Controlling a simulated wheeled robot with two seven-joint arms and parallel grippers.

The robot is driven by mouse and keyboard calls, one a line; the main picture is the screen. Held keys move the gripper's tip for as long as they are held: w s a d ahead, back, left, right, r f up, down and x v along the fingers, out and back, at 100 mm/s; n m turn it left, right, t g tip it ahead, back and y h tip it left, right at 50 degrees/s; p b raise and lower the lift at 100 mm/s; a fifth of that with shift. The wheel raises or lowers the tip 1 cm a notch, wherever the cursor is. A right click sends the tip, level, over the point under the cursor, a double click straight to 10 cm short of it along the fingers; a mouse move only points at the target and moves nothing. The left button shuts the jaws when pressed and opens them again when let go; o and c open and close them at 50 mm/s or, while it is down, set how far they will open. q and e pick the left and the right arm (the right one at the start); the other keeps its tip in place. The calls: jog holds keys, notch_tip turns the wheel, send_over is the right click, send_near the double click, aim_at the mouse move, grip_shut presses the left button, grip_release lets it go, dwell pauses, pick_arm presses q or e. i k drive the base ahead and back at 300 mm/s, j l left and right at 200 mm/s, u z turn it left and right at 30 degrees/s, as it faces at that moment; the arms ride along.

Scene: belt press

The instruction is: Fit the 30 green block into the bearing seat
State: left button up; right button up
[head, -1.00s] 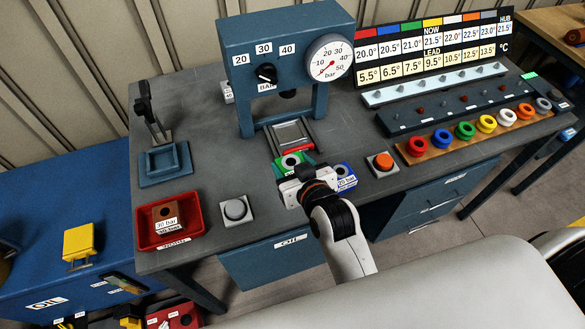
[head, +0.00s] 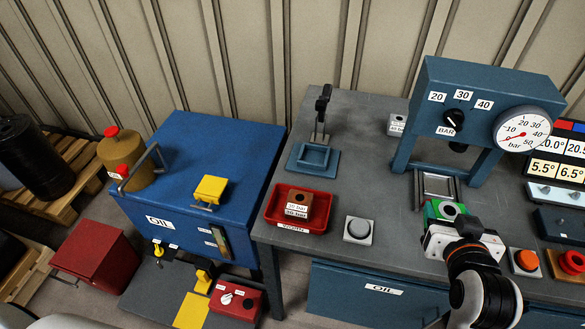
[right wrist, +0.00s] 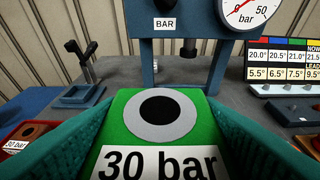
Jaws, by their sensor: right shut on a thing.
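The green block (head: 434,210) is labelled "30 bar" and has a grey ring around a dark hole in its top. My right gripper (head: 450,222) is shut on it; the right wrist view shows the green block (right wrist: 160,138) between the two teal fingers. It is just in front of the press's metal slide frame (head: 421,186); whether it touches the bench cannot be told. A blue square seat (head: 297,161) with an upright black lever clamp (head: 321,108) stands back left on the bench, empty. No part is labelled as the bearing seat. My left gripper is out of view.
The blue press (head: 480,90) with its dial stands behind the gripper. A red tray (head: 322,222) holds a brown block (head: 300,200). A grey button (head: 358,229) and an orange button (head: 524,260) flank the gripper.

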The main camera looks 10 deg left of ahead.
aim_at(313, 158)
jog(key=k+j+u, duration=0.1)
jog(key=j, duration=0.35)
jog(key=k+j+u, duration=0.15)
jog(key=j, duration=0.3)
jog(key=k+j+u, duration=0.1)
jog(key=j, duration=0.35)
jog(key=i+j+u, duration=0.2)
jog(key=i+j, duration=0.35)
jog(key=i, duration=0.05)
